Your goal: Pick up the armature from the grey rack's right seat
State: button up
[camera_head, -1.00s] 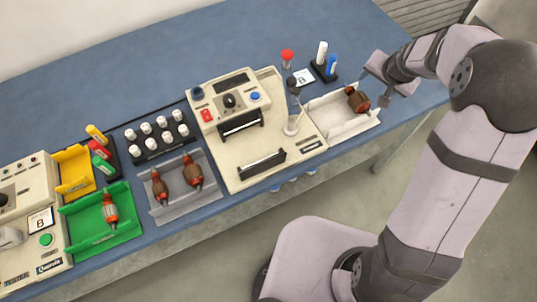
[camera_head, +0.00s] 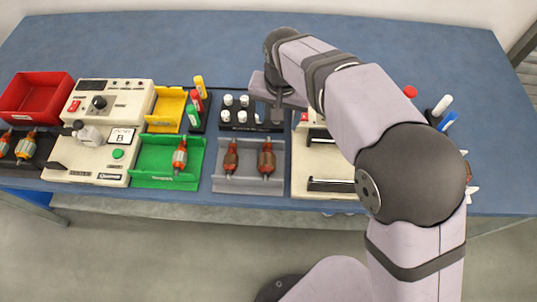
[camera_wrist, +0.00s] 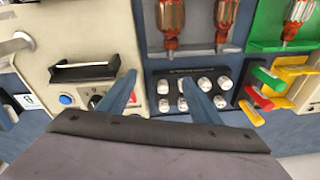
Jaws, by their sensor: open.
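The grey rack (camera_head: 249,186) lies flat on the blue bench and holds two red-brown armatures side by side. The armature in its right seat (camera_head: 266,160) has an orange-red end; the left-seat armature (camera_head: 231,160) looks alike. In the wrist view, which is turned round, the right-seat armature (camera_wrist: 171,18) is at the top centre and the left-seat armature (camera_wrist: 222,18) is right of it; both are cut off. My gripper (camera_wrist: 160,84) is open and empty, behind the rack above the black holder. In the head view my gripper (camera_head: 277,112) partly covers that holder.
The black holder (camera_head: 240,127) with several white-capped pieces stands behind the rack. The green tray (camera_head: 155,181) with another armature is left of it. The cream machine (camera_head: 306,186) is close on the right, partly behind my arm. A red bin (camera_head: 37,95) stands far left.

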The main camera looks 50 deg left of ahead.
aim_at(264, 156)
jog(key=s+h, duration=0.1)
jog(key=s, duration=0.2)
jog(key=s+d+n+h, duration=0.1)
jog(key=s, duration=0.1)
jog(key=s+d+n+t+h+p, duration=0.1)
jog(key=s, duration=0.2)
jog(key=shift+s+f+h, duration=0.3)
jog(key=shift+f, duration=0.1)
jog(key=shift+p+x, duration=1.3)
jog(key=shift+x, duration=2.4)
jog(key=c, duration=1.4)
jog(key=shift+a, duration=0.1)
jog(key=shift+r, duration=0.1)
